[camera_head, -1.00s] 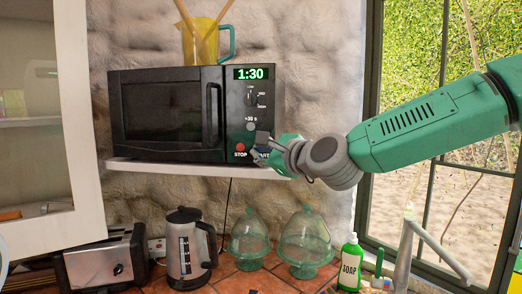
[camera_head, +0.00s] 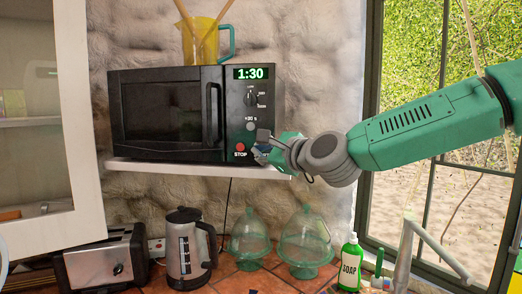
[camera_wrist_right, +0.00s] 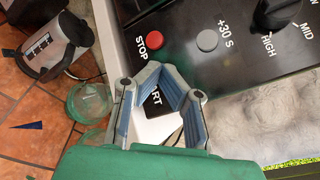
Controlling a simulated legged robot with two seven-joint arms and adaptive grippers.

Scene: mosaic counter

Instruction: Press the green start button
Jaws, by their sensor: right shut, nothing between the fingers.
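The black microwave (camera_head: 160,112) stands on a wall shelf, its door closed and its display (camera_head: 252,73) reading 1:30. My right gripper (camera_head: 263,147) is shut and empty at the lower right of its control panel. In the right wrist view, the fingertips (camera_wrist_right: 161,72) meet over the panel beside the red stop button (camera_wrist_right: 154,40). The letters "ART" of the start label (camera_wrist_right: 153,98) show between the fingers. The green start button itself is hidden behind the gripper, so I cannot tell whether the fingertips touch it. My left gripper is not in view.
A grey +30 s button (camera_wrist_right: 207,40) and a dial (camera_head: 251,99) sit above. The shelf edge (camera_head: 190,168) runs just under the microwave. A yellow jug (camera_head: 200,42) stands on top. Below are a toaster (camera_head: 100,262), kettle (camera_head: 187,250), glass domes (camera_head: 305,238) and soap bottle (camera_head: 350,264).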

